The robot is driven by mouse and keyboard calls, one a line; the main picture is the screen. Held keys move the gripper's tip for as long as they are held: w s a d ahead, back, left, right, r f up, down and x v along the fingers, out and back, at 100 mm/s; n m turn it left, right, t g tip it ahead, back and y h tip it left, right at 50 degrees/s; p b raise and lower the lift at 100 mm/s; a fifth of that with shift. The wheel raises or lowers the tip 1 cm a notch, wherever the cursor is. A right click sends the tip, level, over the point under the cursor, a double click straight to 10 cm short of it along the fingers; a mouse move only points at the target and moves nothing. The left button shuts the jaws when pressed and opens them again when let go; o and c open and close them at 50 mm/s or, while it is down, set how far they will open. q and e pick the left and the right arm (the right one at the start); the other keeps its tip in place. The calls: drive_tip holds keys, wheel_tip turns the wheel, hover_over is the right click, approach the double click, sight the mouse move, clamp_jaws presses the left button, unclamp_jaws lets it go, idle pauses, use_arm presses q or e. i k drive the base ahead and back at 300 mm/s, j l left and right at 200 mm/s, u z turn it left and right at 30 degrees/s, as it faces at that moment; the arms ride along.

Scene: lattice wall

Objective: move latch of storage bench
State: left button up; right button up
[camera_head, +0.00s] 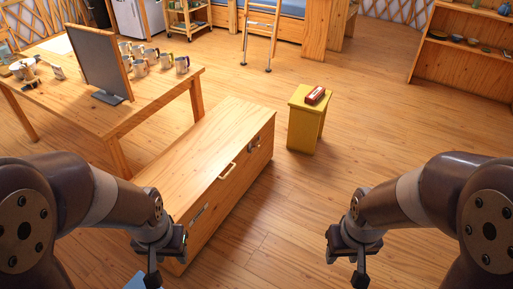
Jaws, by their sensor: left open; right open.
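The storage bench (215,145) is a long, low wooden chest standing left of the middle of the head view, its lid down. Its front face has a pale handle (228,171) near the middle, a small metal fitting (198,213) nearer to me and a small dark fitting (255,144) toward the far end. I cannot tell which fitting is the latch. My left gripper (153,276) is open and empty in front of the bench's near end, partly covering it in the picture. My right gripper (360,278) is open and empty over bare floor, well right of the bench.
Floor right of the bench is clear.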

sight(255, 145)
drive_tip(key=u, duration=0.15)
drive_tip(key=i+l+u, duration=1.15)
drive_tip(key=l, duration=0.2)
drive_tip(key=i+l, duration=0.15)
drive_tip(key=l, duration=0.2)
drive_tip(key=i+l, duration=0.15)
drive_tip(key=l, duration=0.2)
drive_tip(key=i+l, duration=0.2)
drive_tip(key=l, duration=0.15)
drive_tip(key=i+l, duration=0.15)
drive_tip(key=l, duration=0.15)
drive_tip(key=i+l, duration=0.15)
drive_tip(key=l, duration=0.2)
